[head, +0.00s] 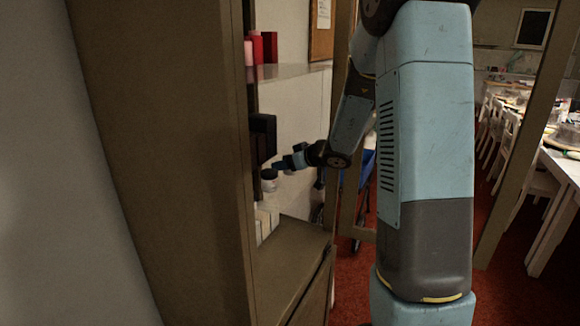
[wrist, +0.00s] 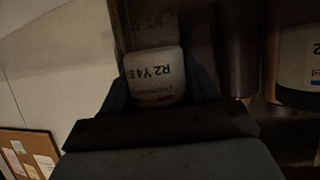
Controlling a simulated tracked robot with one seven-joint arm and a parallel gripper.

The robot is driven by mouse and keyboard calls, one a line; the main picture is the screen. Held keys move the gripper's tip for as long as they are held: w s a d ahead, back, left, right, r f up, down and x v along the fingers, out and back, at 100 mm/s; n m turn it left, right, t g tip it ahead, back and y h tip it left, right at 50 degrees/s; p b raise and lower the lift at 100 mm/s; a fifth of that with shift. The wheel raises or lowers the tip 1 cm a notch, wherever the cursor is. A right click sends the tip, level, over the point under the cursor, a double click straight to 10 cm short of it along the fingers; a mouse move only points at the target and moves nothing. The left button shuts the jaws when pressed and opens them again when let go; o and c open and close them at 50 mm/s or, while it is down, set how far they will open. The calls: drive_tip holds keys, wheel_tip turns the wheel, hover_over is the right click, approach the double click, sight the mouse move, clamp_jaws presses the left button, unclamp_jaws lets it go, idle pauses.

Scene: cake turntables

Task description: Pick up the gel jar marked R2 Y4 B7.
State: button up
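The gel jar (wrist: 156,75) is pale, and its label reads "R2 Y4 B", upside down, with the last digit cut off by the dark finger. My gripper (wrist: 158,88) has one finger against each side of the jar and looks closed on it. The jar's near end is hidden behind the gripper's palm. In the head view my gripper (head: 284,163) is small and far off, at the shelf unit. A small pale jar with a dark top (head: 269,180) shows just beside and below it. I cannot tell whether the jar touches a surface.
Another labelled jar (wrist: 298,58) and a brownish container (wrist: 237,60) stand to the right in the wrist view. A tall brown cabinet side (head: 165,150) is close on the left. White boxes (head: 265,222) sit on the lower shelf (head: 290,255). Red containers (head: 262,47) stand above.

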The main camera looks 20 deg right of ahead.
drive_tip(key=c, duration=0.6)
